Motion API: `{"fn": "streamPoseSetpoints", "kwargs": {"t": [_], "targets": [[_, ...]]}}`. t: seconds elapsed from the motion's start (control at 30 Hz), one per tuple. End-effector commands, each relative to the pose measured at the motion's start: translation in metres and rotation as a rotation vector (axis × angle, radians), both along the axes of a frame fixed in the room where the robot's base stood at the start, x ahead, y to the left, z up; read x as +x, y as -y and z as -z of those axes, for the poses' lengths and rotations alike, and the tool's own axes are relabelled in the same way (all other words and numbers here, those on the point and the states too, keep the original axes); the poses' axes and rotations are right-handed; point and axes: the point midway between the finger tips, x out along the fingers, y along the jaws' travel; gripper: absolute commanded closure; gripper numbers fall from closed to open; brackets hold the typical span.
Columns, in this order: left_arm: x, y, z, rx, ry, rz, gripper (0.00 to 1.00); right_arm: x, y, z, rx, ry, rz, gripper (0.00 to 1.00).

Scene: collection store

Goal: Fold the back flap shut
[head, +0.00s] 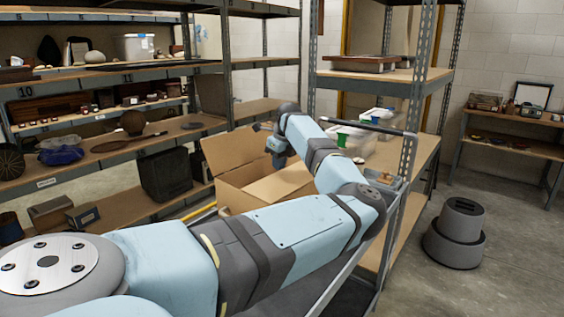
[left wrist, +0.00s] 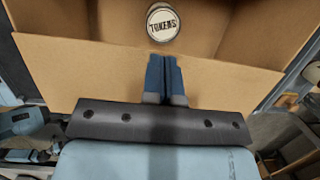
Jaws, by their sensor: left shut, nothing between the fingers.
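An open brown cardboard box (head: 250,197) stands in the middle of the head view. One flap (head: 229,148) stands up at its left side. My left gripper (head: 278,161) is above the box opening, pointing down, its fingers small and partly hidden by the arm. In the left wrist view the shut, empty left gripper (left wrist: 163,60) is in front of a broad cardboard panel (left wrist: 80,72); I cannot tell if it touches. Beyond the panel's edge, a round tin marked TOKENS (left wrist: 163,23) lies inside the box. My right gripper is not in view.
Shelves with stored objects stand at the left, among them a dark crate (head: 166,174). A metal rack (head: 412,110) with clear tubs (head: 352,139) stands close to the right of my arm. A grey round step stool (head: 457,235) is on the floor at the right.

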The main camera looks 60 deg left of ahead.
Motion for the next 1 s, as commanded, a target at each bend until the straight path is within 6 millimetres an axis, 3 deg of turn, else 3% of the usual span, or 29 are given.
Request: {"fn": "streamPoseSetpoints", "kwargs": {"t": [0.3, 1.0], "targets": [[-0.001, -0.005, 0.015, 0.001, 0.001, -0.001, 1.00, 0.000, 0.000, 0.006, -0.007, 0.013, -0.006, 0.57], [-0.003, -0.005, 0.020, -0.001, -0.004, -0.002, 1.00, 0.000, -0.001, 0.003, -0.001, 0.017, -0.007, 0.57]]}}
